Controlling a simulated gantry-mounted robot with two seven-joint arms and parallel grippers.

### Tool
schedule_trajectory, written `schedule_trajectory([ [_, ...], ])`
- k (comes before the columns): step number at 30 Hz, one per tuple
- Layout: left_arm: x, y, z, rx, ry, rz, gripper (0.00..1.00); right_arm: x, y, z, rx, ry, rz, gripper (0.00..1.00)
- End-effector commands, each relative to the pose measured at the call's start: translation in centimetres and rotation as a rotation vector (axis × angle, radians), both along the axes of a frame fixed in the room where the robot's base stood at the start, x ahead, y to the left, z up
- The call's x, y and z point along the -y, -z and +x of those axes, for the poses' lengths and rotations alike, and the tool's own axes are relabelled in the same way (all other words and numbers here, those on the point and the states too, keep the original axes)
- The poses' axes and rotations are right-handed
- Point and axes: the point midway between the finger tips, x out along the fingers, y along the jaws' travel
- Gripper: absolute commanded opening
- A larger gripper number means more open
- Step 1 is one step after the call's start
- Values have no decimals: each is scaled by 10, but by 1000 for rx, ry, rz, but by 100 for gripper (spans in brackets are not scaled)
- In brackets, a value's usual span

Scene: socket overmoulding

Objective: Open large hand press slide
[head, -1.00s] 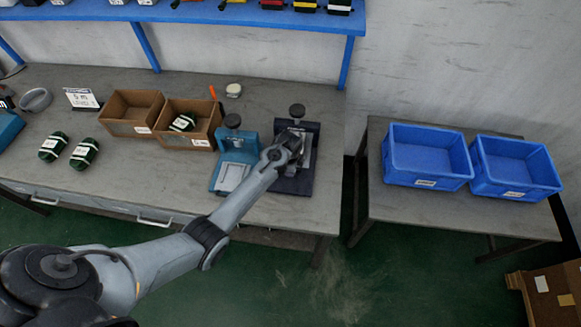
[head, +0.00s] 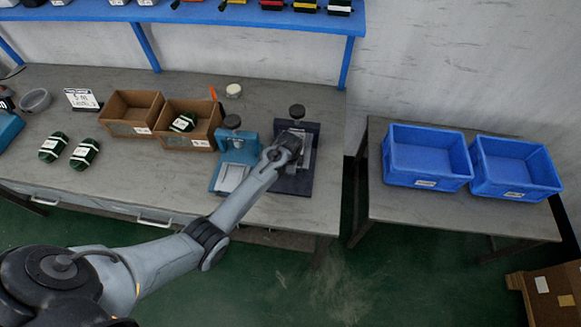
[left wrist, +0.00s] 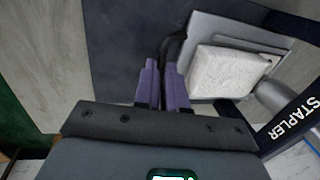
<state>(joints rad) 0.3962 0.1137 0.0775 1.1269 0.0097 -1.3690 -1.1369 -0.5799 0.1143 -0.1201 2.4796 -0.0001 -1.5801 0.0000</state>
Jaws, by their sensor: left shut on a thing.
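The large hand press (head: 302,187) is dark navy with a black knob on top and stands at the right end of the bench. My left gripper (head: 285,152) reaches over it from the front left, and my wrist hides part of its slide. In the left wrist view the purple fingers of my left gripper (left wrist: 162,88) are close together at the near edge of the slide (left wrist: 204,33), a grey plate bearing a pale block (left wrist: 232,70). They are shut on the slide's dark handle, mostly hidden between them. My right gripper is not in view.
A smaller teal press (head: 236,150) stands just left, close under my forearm. Two cardboard boxes (head: 120,127) and green bundles (head: 84,153) lie further left. Two blue bins (head: 428,182) stand on a separate table at right. A blue shelf (head: 200,14) runs above the bench.

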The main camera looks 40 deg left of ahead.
Motion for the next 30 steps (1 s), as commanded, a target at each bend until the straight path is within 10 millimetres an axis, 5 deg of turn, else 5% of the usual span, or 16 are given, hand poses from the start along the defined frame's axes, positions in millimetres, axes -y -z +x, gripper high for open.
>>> schedule_trajectory([
  [25,0,0,0,0,0,0,0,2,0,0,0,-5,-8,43],
  [30,4,-5,-8,-4,-1,1,0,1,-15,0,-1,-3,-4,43],
])
